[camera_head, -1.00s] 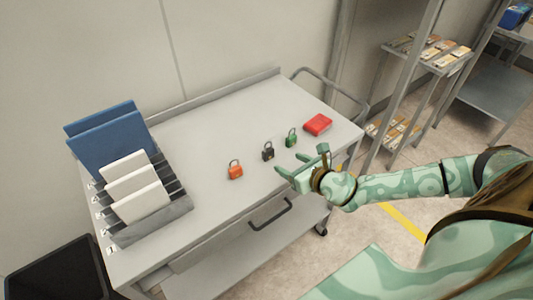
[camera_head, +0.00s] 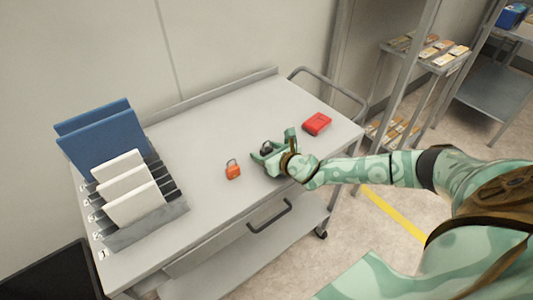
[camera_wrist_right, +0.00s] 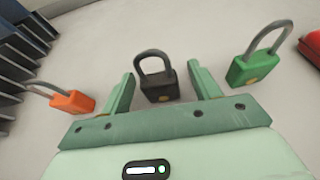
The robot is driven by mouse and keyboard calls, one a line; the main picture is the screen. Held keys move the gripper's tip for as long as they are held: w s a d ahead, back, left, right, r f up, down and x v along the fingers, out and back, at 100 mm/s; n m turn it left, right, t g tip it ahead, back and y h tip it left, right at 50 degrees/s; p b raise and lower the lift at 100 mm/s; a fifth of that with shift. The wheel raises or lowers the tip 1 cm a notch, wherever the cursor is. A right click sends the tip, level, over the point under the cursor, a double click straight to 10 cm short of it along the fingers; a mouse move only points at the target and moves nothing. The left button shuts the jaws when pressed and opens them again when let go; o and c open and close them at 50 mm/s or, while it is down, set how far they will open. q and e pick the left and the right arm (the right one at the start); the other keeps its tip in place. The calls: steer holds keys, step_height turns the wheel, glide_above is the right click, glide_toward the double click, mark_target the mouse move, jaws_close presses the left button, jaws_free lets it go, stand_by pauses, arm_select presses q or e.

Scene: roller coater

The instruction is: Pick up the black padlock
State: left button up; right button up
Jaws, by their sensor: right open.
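The black padlock (camera_wrist_right: 158,80) stands upright on the cart top, between the two open fingers of my right gripper (camera_wrist_right: 160,92) in the right wrist view. I see a gap on both sides of it. In the head view the right gripper (camera_head: 268,153) reaches in from the right around the black padlock (camera_head: 266,147), which it partly hides. The orange padlock (camera_head: 233,169) is left of the gripper. The green padlock (camera_wrist_right: 257,62) stands just outside the right finger in the right wrist view; in the head view the gripper hides most or all of it. My left gripper is not in view.
A red case (camera_head: 317,124) lies further right on the grey cart top (camera_head: 210,130). A rack (camera_head: 150,230) with blue and white panels stands at the left. A raised lip (camera_head: 225,93) runs along the back.

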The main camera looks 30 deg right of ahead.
steer(key=c, duration=1.1)
steer(key=shift+r, duration=0.1)
